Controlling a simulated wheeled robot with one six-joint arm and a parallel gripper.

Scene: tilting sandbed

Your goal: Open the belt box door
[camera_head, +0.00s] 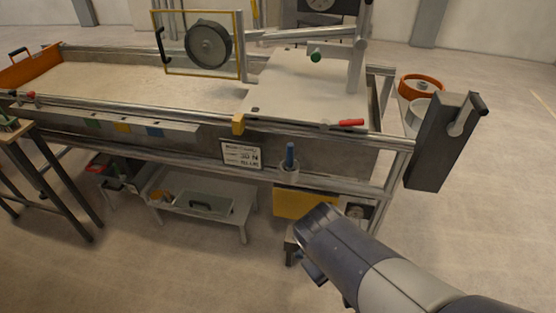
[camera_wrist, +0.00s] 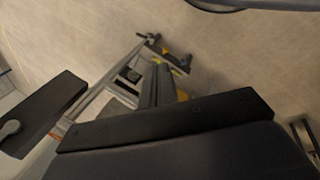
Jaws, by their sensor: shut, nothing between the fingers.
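In the head view a yellow-framed, see-through panel (camera_head: 174,72) with a black handle (camera_head: 161,46) stands upright above the sandbed, a dark wheel (camera_head: 209,44) showing through it. A plain yellow panel (camera_head: 305,204) sits low under the bench's right end. I cannot tell for certain which is the belt box door. My arm reaches in from the lower right, its end just in front of and below the yellow panel. My gripper (camera_wrist: 157,74) is shut and empty in the wrist view, beside small yellow parts. In the head view the wrist mostly hides it.
A grey box (camera_head: 440,142) with a crank handle stands at the bench's right end; it also shows in the wrist view (camera_wrist: 42,114). A low bench (camera_head: 205,203) stands beneath the sandbed. The floor in front is open.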

